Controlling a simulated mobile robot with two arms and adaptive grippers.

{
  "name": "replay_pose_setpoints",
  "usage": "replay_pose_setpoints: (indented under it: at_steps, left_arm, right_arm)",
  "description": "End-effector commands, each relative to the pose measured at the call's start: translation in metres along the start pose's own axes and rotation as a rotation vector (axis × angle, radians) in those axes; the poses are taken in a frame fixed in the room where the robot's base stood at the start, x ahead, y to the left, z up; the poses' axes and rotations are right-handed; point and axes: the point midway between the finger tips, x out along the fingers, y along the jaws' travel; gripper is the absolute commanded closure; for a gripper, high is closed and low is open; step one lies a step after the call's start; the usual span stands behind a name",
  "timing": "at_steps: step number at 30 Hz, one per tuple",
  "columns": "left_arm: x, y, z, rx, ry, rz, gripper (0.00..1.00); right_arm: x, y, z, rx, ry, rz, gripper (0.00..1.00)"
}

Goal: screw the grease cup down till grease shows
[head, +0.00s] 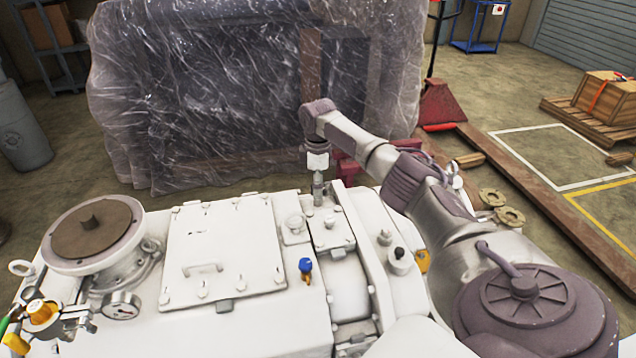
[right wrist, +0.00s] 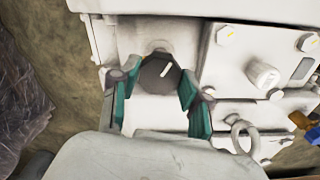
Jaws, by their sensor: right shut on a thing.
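The grease cup (right wrist: 158,72) is a dark, faceted cap with a white line on it, seen in the right wrist view on the side of the white machine housing. My right gripper (right wrist: 152,88) is shut on it, with a green-padded finger on each side. In the head view my right gripper (head: 318,192) points down at the far edge of the white vacuum machine (head: 255,315); the cup is hidden there by the gripper. I see no grease around the cup. My left gripper is not in view.
A flat hatch with a handle (head: 222,250), a round flange (head: 92,230), a gauge (head: 121,304) and a blue-knobbed valve (head: 305,266) stand on the machine. A plastic-wrapped crate (head: 230,110) stands close behind. A lifting eye (right wrist: 245,137) sits near my right finger.

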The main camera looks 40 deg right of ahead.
Motion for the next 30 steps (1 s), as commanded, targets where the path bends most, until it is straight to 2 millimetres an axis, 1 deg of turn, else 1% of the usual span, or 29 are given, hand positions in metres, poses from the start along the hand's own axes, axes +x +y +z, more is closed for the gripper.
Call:
replay_pose_setpoints:
  at_steps: [1,8,15,30]
  left_arm:
    - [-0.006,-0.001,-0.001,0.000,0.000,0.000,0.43]
    - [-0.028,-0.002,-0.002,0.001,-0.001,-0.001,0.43]
    - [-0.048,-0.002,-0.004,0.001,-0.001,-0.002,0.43]
    - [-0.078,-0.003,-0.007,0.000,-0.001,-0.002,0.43]
  right_arm:
    - [-0.003,0.000,0.000,0.024,0.001,-0.002,0.89]
    - [-0.005,-0.001,-0.001,0.193,0.002,-0.003,0.89]
    - [-0.004,-0.001,-0.001,0.421,0.002,-0.004,0.89]
    - [-0.003,0.000,-0.002,0.896,0.002,-0.003,0.89]
